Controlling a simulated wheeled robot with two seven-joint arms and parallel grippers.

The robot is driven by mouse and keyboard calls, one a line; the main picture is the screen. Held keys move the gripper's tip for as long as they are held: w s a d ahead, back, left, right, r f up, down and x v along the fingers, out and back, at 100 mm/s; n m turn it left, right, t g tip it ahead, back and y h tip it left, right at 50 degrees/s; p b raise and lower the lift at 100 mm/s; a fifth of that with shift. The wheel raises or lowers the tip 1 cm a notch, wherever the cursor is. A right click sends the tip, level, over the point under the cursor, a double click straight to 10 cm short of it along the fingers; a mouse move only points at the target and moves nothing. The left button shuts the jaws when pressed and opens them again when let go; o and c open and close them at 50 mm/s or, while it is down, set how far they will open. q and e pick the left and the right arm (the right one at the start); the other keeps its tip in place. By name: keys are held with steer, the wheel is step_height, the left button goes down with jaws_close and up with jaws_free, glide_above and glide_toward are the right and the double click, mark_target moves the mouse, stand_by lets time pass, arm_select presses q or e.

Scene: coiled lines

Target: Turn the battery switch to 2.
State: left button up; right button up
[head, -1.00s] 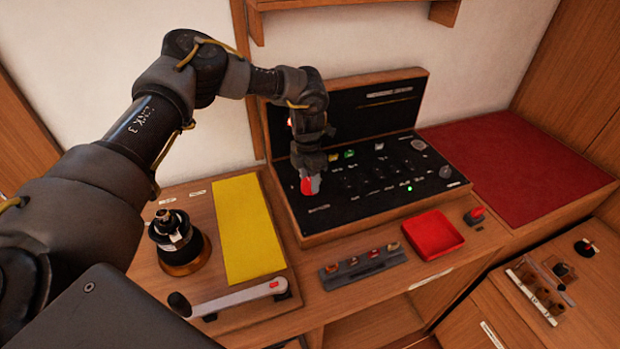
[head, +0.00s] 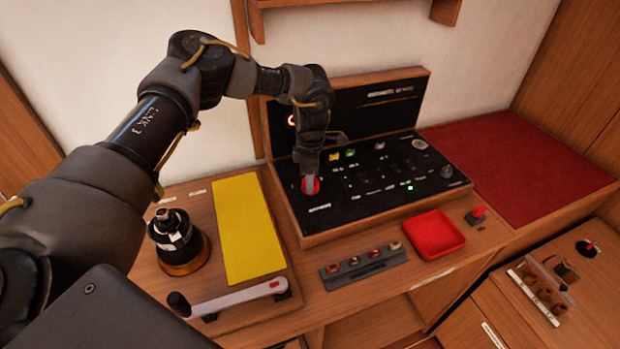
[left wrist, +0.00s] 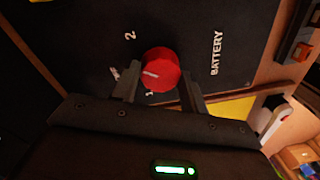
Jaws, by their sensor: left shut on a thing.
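The battery switch is a round red knob (left wrist: 161,70) on the black panel, with a white pointer line on its face. In the left wrist view the word BATTERY and the numeral 2 are printed beside it, and a 1 is partly hidden by my gripper. The knob also shows in the head view (head: 311,186) at the panel's left end. My left gripper (left wrist: 160,88) is shut on the knob, with one finger on each side; it also shows in the head view (head: 309,174). The pointer does not line up with the 2. My right gripper is not in view.
The black panel (head: 365,205) sits in a wooden case with several small switches and a green light. A red tray (head: 434,235), a fuse strip (head: 364,264), a yellow mat (head: 248,230) and a winch (head: 178,243) stand around it on the wooden counter.

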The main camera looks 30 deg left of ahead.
arm_select(q)
steer(key=m, duration=0.5)
steer(key=shift+d+f, duration=0.1)
steer(key=shift+d, duration=0.05)
steer(key=shift+s, duration=0.1)
stand_by(0.5)
steer(key=o, duration=1)
steer(key=shift+r+b, duration=0.3)
steer(key=shift+r, duration=0.2)
steer(key=shift+w+r+b, duration=0.2)
steer(key=shift+r+b, duration=0.35)
steer(key=shift+r, duration=1.95)
steer(key=shift+w+r+b, duration=0.15)
steer(key=shift+r+b, duration=0.35)
steer(key=shift+r, duration=1.95)
